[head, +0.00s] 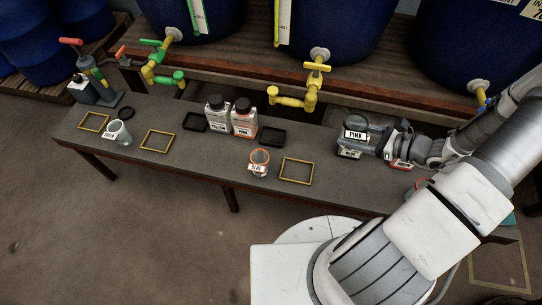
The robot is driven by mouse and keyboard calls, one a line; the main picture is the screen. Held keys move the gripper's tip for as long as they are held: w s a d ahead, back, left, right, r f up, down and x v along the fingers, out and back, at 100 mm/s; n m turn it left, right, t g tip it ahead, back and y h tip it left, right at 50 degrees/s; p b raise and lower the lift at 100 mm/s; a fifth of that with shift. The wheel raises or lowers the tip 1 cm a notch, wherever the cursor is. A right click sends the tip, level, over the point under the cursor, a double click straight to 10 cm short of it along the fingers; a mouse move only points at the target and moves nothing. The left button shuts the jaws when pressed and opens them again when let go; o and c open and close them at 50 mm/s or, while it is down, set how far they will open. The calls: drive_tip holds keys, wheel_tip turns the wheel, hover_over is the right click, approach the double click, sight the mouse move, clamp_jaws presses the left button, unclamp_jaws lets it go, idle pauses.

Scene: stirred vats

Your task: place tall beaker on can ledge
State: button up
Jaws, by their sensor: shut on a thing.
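My gripper (368,140) reaches in from the right over the right part of the bench. It is shut on a greyish, see-through vessel with a dark round rim and a white label reading PINK (355,134), which looks like the tall beaker. Its base and the gap beneath it are hard to make out. A clear beaker with a white label (119,133) stands at the left of the bench. A red-rimmed beaker with a label (259,161) stands near the front middle. I cannot tell which surface is the can ledge.
Two black-capped bottles (218,116) (244,119) stand mid-bench between black trays (195,123) (271,137). Yellow frames (157,150) (311,172) lie empty on the bench (200,165). Green taps (164,76) and a yellow tap (292,101) jut out below blue vats (345,25).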

drive_tip(key=s+d+f+b, duration=0.6)
drive_tip(key=s+f+b, duration=0.2)
drive_tip(key=s+f, duration=0.4)
drive_tip(key=b, duration=0.4)
hover_over(334, 183)
wheel_tip(334, 183, down, 8)
drive_tip(key=shift+f, duration=0.1)
drive_tip(key=shift+f+b, duration=0.75)
drive_tip(key=shift+f, duration=1)
drive_tip(key=shift+f, duration=0.2)
drive_tip(key=o, duration=1.4)
drive_tip(key=shift+c, duration=0.2)
drive_tip(key=shift+r, duration=0.15)
